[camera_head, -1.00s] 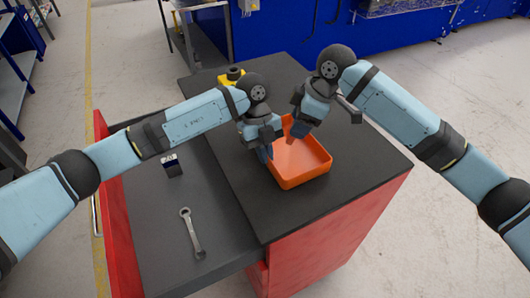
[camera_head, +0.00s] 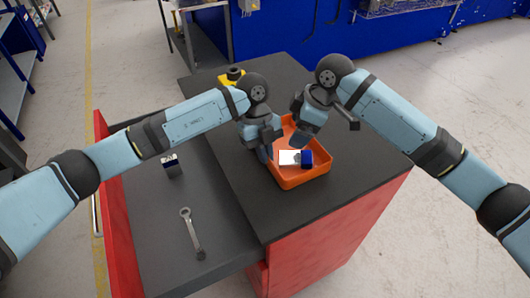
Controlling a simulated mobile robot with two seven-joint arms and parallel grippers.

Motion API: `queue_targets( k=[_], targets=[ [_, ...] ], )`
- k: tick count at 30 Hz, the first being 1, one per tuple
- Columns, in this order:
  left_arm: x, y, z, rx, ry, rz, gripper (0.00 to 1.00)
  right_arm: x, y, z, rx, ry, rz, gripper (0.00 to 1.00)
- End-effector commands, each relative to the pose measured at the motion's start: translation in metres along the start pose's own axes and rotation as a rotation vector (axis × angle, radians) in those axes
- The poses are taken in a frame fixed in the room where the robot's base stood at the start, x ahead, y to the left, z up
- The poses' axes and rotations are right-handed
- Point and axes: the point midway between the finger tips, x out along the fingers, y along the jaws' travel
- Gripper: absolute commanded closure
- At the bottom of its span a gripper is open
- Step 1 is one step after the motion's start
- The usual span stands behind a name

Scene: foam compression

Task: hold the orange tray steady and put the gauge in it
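The orange tray (camera_head: 304,181) sits on the black top of the red cabinet. A white and blue object, apparently the gauge (camera_head: 290,158), lies inside the tray towards its right side. My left gripper (camera_head: 265,152) points down at the tray's left wall, with its fingers at the rim, and seems to grip that wall. My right gripper (camera_head: 298,141) is over the back part of the tray, just above and behind the gauge and apart from it. Its fingertips are too small and dark to show their opening.
An open drawer (camera_head: 220,240) on the left holds a wrench (camera_head: 192,232) and a small dark block with a white top (camera_head: 172,166). A yellow object (camera_head: 232,77) stands at the cabinet's back left. The cabinet top right of the tray is clear.

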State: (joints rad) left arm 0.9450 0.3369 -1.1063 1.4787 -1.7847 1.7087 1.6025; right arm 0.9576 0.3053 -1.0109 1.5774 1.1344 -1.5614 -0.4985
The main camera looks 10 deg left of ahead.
Motion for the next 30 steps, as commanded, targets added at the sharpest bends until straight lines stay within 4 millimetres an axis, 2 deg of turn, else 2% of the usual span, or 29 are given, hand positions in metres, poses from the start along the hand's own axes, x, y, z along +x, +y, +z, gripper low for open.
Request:
queue_targets(
  k=[5,18,24,30],
  targets=[
    [-0.001,0.000,0.000,0.000,0.000,-0.001,1.00,-0.015,0.000,0.000,-0.001,0.001,0.001,0.17],
    [-0.001,0.000,0.000,0.001,0.000,-0.001,1.00,-0.102,0.001,0.000,-0.001,0.001,0.003,0.17],
    [-0.001,0.000,0.000,0.001,0.000,-0.001,1.00,-0.119,0.000,0.000,-0.001,0.000,0.001,0.17],
    [-0.001,0.000,0.000,0.001,0.000,-0.001,1.00,-0.121,0.000,0.000,0.000,0.001,0.001,0.17]
  ],
)
